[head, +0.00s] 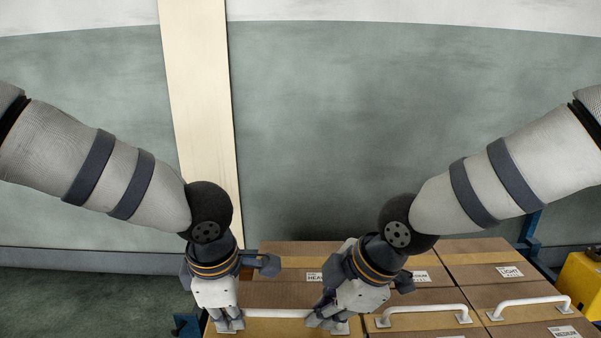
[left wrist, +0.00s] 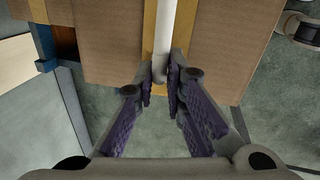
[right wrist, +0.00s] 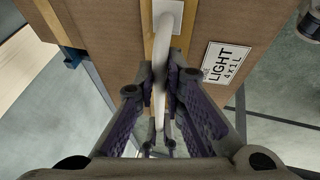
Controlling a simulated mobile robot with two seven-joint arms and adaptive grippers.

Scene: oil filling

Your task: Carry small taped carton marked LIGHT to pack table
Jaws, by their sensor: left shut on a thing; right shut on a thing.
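A brown carton (head: 275,294) with a yellow tape strip and a white bar handle (head: 277,313) is at the front left of the head view. Its label (right wrist: 226,62) reads LIGHT 4x1L in the right wrist view. My left gripper (head: 230,325) is shut on the left end of the handle; the handle (left wrist: 168,30) also shows between its fingers in the left wrist view. My right gripper (head: 328,323) is shut on the right end. The carton's lower part is out of view, so I cannot tell whether it is lifted.
Cartons marked HEAVY (head: 295,262), MEDIUM (head: 428,262) and LIGHT (head: 475,252) stand close behind and to the right. Two more with white handles (head: 424,312) (head: 528,303) are beside the held one. A yellow object (head: 582,283) is at the far right. A wall with a pale post (head: 198,90) is behind.

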